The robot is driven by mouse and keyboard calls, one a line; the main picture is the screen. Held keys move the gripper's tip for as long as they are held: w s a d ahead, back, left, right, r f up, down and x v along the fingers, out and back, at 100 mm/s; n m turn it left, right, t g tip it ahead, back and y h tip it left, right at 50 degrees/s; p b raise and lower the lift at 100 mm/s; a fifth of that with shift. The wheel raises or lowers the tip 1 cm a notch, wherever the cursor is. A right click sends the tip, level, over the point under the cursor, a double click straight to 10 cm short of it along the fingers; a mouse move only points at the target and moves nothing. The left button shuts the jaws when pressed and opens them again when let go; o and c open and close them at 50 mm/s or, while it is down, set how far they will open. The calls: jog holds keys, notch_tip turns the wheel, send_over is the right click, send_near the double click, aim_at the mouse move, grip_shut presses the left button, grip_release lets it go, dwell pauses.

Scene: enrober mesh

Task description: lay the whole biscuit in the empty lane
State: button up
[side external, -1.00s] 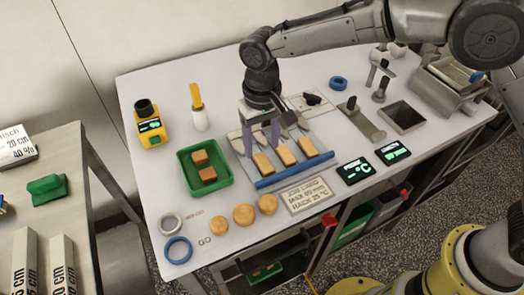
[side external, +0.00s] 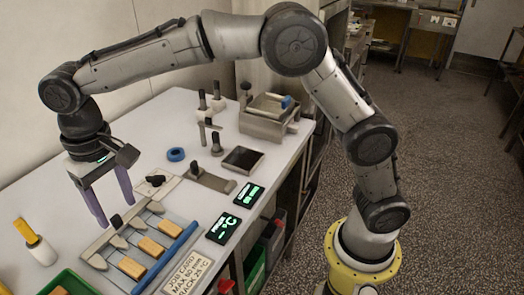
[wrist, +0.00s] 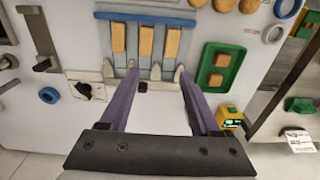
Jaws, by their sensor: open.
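Three tan rectangular biscuits lie side by side in the lane rack (side external: 110,232), at left (side external: 131,267), middle (side external: 151,247) and right (side external: 166,228) in the side view. Each lies between pointed grey dividers, and I see no empty lane among these. The wrist view shows the same biscuits (wrist: 118,37) (wrist: 146,40) (wrist: 172,43). A green tray (wrist: 236,52) beside the rack holds two brown pieces (wrist: 222,60) (wrist: 215,80). My gripper (side external: 116,212) is open and empty, its purple fingers pointing down, apparently above the rack's divider end. It also shows in the wrist view (wrist: 158,80).
A blue bar (side external: 165,258) runs along the rack's front. A job card (side external: 186,276) and two dark displays (side external: 223,228) (side external: 248,195) stand close by.

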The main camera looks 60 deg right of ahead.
jog(key=s+d+r+t, duration=0.1)
jog(key=s+d+r, duration=0.35)
jog(key=d, duration=0.45)
jog(key=s+d+r+t, duration=0.2)
jog(key=s+d+r, duration=0.3)
jog(key=d, duration=0.4)
jog(key=s+d+f+t, duration=0.1)
jog(key=s+d+f, duration=0.2)
jog(key=s, duration=0.5)
jog(key=s+d+f+t, duration=0.1)
jog(key=s+d+f, duration=0.2)
jog(key=s+d, duration=0.2)
jog(key=s, duration=0.2)
jog(key=shift+s+f, duration=0.25)
jog(key=shift+s, duration=0.15)
